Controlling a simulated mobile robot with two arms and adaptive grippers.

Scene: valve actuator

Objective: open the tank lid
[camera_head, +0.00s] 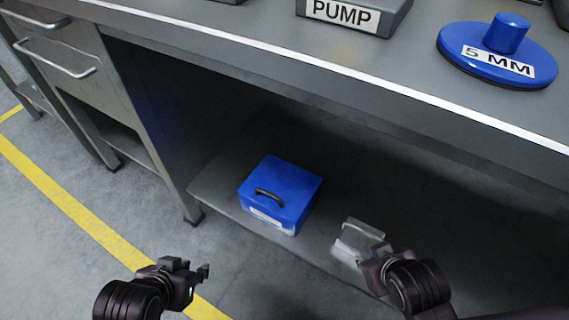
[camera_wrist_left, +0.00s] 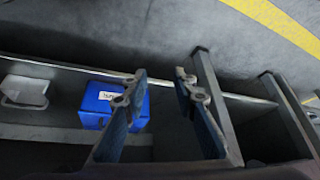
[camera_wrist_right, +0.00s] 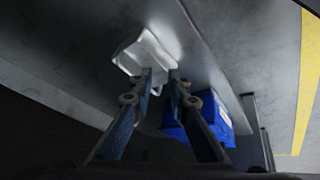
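A blue box (camera_head: 285,188) with a dark handle on top and a white label stands on the low shelf under the bench. It also shows in the left wrist view (camera_wrist_left: 98,98) and the right wrist view (camera_wrist_right: 222,125). A pale grey-white container (camera_head: 357,236) is on the shelf to its right. No view makes clear which is the tank. My right gripper (camera_head: 378,252) is close to the pale container, with its fingers partly apart; I cannot tell whether they touch it. My left gripper (camera_head: 190,268) is open and empty, over the floor left of the blue box.
The bench top above carries a block labelled PUMP (camera_head: 345,15) and a blue disc labelled 5 MM (camera_head: 480,70). The bench front edge (camera_head: 330,68) overhangs the shelf. A drawer unit (camera_head: 75,55) and metal leg stand at left. Floor at the lower left is clear.

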